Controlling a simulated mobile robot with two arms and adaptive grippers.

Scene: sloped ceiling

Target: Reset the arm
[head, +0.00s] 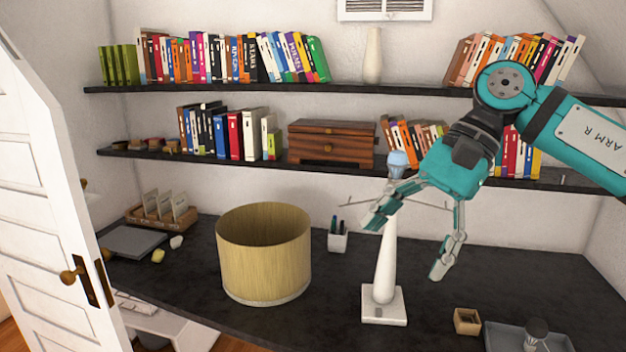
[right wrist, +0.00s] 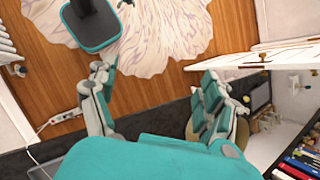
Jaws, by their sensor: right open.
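My right gripper (head: 408,240) is teal and grey and hangs over the dark desk, its arm coming in from the right. Its fingers are spread apart with nothing between them. In the right wrist view the open right gripper (right wrist: 155,105) shows both fingers, with wooden floor and a pale rug beyond them. In the head view one finger covers part of a white lamp-like stand (head: 385,270); I cannot tell whether they touch. My left gripper is not in the head view.
The dark desk (head: 340,325) holds a round wooden bin (head: 264,255), a pen cup (head: 338,238), a small wooden box (head: 467,321) and a grey tray (head: 500,340). Two bookshelves (head: 240,88) run along the wall behind the arm. A white door (head: 45,190) stands at the left.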

